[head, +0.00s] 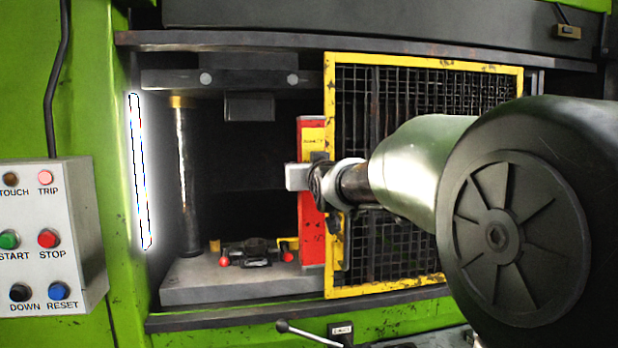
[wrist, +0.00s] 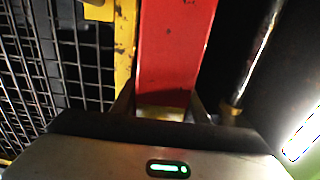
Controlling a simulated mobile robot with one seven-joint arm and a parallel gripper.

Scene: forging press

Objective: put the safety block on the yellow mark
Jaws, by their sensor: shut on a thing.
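The safety block is a tall red bar with a yellow label (head: 314,240), upright near the middle of the head view. My gripper (head: 298,177) is shut on it at about mid-height. In the wrist view the red block (wrist: 176,50) stands between my two fingers (wrist: 160,108). A small yellow patch (head: 288,242), perhaps part of the yellow mark, shows just left of the block's lower part; the rest is hidden. I cannot tell whether the block's foot touches the bed.
The grey press bed (head: 215,282) carries a dark die with red-tipped handles (head: 255,251). A column (head: 186,180) stands at the left, and the upper tool (head: 248,106) hangs above. The yellow-framed mesh guard (head: 430,77) is close right of the block. A button box (head: 48,235) is far left.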

